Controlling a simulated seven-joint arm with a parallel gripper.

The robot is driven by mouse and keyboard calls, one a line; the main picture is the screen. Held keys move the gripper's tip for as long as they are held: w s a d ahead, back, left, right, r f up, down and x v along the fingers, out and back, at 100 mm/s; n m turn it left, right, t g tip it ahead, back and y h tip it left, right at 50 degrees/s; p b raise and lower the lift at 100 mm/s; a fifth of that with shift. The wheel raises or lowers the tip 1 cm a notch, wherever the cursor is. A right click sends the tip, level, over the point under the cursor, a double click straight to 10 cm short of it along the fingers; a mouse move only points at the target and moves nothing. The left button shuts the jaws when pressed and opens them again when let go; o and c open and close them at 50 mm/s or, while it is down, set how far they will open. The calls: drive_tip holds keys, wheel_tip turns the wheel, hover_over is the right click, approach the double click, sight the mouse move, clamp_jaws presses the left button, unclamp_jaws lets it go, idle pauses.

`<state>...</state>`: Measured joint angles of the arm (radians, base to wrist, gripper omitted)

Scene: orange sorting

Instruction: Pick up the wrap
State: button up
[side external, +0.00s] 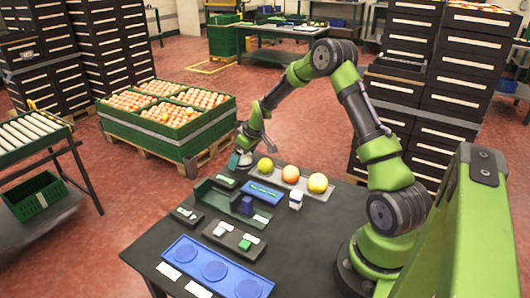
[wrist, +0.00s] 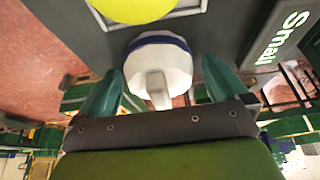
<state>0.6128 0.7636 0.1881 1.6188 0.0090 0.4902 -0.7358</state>
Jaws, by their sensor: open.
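A white, faceted round piece (wrist: 158,58) with a dark blue band and a pale stub, which looks like the wrap, lies between the fingers in the wrist view. My gripper (wrist: 160,88) is open, with one teal finger on each side of it. I cannot tell whether either finger touches it. In the side view, my gripper (side external: 240,160) is low over the far left end of the dark table, left of the yellow fruit. The white piece is mostly hidden there by the gripper.
A tray (side external: 297,184) with several yellow and orange fruits (side external: 265,165) is close by. A dark block marked "Small" (wrist: 283,37) is at the right in the wrist view. A blue tray (side external: 215,271) with round recesses lies at the table's front. Green crates of fruit (side external: 164,138) stand beyond.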

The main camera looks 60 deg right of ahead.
drive_tip(key=shift+c, duration=0.2)
drive_tip(key=c, duration=0.9)
drive_tip(key=shift+r, duration=0.1)
